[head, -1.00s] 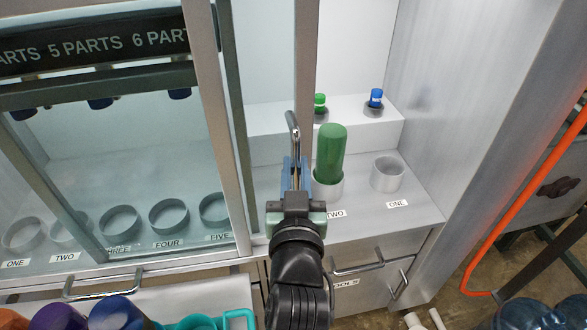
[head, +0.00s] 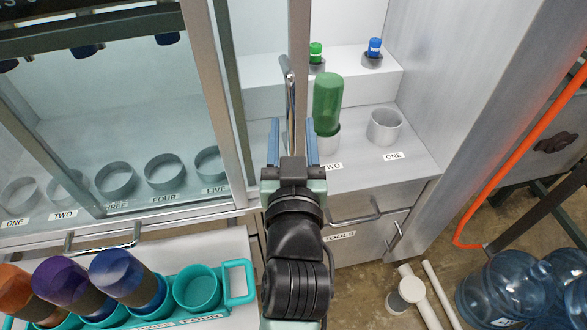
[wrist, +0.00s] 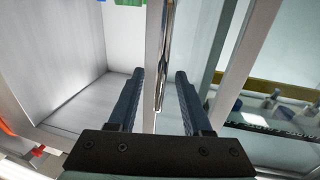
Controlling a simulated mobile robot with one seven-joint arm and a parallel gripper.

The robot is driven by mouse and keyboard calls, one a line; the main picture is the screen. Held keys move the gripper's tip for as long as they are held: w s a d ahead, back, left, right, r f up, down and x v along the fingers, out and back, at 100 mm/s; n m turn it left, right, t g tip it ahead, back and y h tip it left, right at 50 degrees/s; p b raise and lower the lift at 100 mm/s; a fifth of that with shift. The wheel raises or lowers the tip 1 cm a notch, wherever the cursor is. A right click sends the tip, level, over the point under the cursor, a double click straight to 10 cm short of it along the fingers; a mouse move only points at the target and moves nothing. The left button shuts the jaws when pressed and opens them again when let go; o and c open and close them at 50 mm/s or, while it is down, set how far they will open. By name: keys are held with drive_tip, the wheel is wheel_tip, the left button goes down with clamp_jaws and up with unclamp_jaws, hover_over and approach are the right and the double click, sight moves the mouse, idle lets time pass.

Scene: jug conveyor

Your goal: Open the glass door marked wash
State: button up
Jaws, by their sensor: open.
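A glass door's upright metal frame (head: 300,45) stands at the middle of the head view, with a long shiny vertical handle (head: 290,95) on it. No wash label is readable. My gripper (head: 293,130) is open, with one blue finger on each side of the handle's lower part and a gap on both sides. In the wrist view the handle (wrist: 164,50) runs between the two spread fingers, and the door frame (wrist: 152,60) is just left of it. To the right of the frame the bay looks uncovered; I cannot tell how far the door stands open.
A green bottle (head: 327,100) stands upside down in holder TWO; holder ONE (head: 384,126) is empty. Small green-capped and blue-capped bottles stand on the ledge behind. A teal rack (head: 240,283) with bottles is at lower left. Water jugs (head: 510,285) are at lower right.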

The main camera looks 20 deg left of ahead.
drive_tip(key=b+v, duration=0.1)
drive_tip(key=v, duration=0.8)
drive_tip(key=shift+s, duration=0.2)
drive_tip(key=shift+d, duration=0.1)
